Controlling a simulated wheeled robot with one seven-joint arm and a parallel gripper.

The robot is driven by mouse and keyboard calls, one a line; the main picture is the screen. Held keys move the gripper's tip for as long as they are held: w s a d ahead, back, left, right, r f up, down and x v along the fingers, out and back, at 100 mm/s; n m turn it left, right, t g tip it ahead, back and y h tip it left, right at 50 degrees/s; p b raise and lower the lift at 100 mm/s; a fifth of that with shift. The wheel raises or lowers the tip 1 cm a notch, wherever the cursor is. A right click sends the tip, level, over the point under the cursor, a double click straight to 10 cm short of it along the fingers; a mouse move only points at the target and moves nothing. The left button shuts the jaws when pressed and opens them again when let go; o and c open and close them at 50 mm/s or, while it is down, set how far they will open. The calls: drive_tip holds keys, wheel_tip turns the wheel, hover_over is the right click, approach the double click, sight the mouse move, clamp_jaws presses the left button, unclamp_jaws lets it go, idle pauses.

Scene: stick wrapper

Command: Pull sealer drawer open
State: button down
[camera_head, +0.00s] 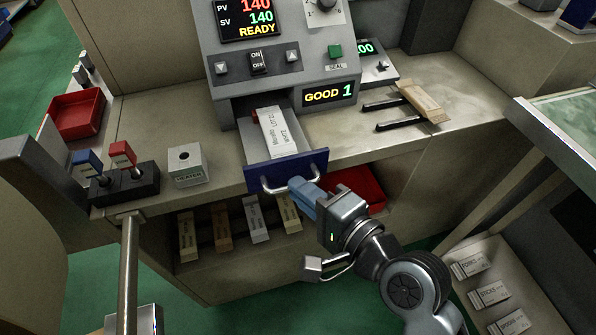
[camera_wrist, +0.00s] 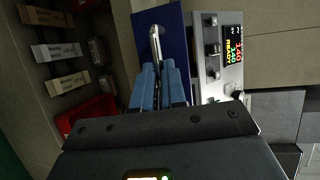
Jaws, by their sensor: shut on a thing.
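The sealer (camera_head: 285,60) stands on the counter, with its display reading READY and a small screen reading GOOD 1. Its drawer, with a blue front (camera_head: 315,162) and a metal bar handle (camera_head: 272,188), stands partly out. A white labelled packet (camera_head: 277,132) lies in the drawer. My gripper (camera_head: 299,187) is shut on the right part of the handle, its blue fingers at the drawer front. In the wrist view the fingers (camera_wrist: 158,80) close around the handle (camera_wrist: 155,45) against the blue front (camera_wrist: 173,30). The fingertips partly hide the handle.
A red bin (camera_head: 364,190) sits below the counter, just behind my gripper. Several packets (camera_head: 257,220) lie on a lower shelf. A tan packet (camera_head: 424,102) rests on dark rails at right. A switch box (camera_head: 125,185) and heater block (camera_head: 187,165) stand at left.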

drive_tip(key=shift+s+f, duration=0.15)
drive_tip(key=shift+s, duration=0.05)
drive_tip(key=c, duration=1.2)
unclamp_jaws()
drive_tip(key=shift+d, duration=0.1)
drive_tip(key=shift+b+v, duration=0.6)
drive_tip(key=shift+v, duration=3.35)
drive_tip(key=s+d+f+n+t+h, duration=0.1)
drive_tip(key=s+d+f+n+h, duration=0.1)
drive_tip(key=s+d+h, duration=0.3)
drive_tip(key=s+d+f+n+t+h, duration=0.1)
drive_tip(key=s+d+f+n+h, duration=0.15)
drive_tip(key=s+d, duration=0.5)
drive_tip(key=s+r+n, duration=0.1)
drive_tip(key=s+n, duration=0.1)
drive_tip(key=s, duration=0.2)
drive_tip(key=s+d+r+n+h, duration=0.1)
drive_tip(key=s+r+n, duration=0.1)
drive_tip(key=s, duration=0.2)
drive_tip(key=s+d+r+n+h, duration=0.1)
drive_tip(key=s+r+n, duration=0.1)
drive_tip(key=s, duration=0.2)
drive_tip(key=shift+s+d+r+n+t+h, duration=0.15)
drive_tip(key=shift+s+r+n+t+h, duration=0.1)
drive_tip(key=shift+s+n+t, duration=0.1)
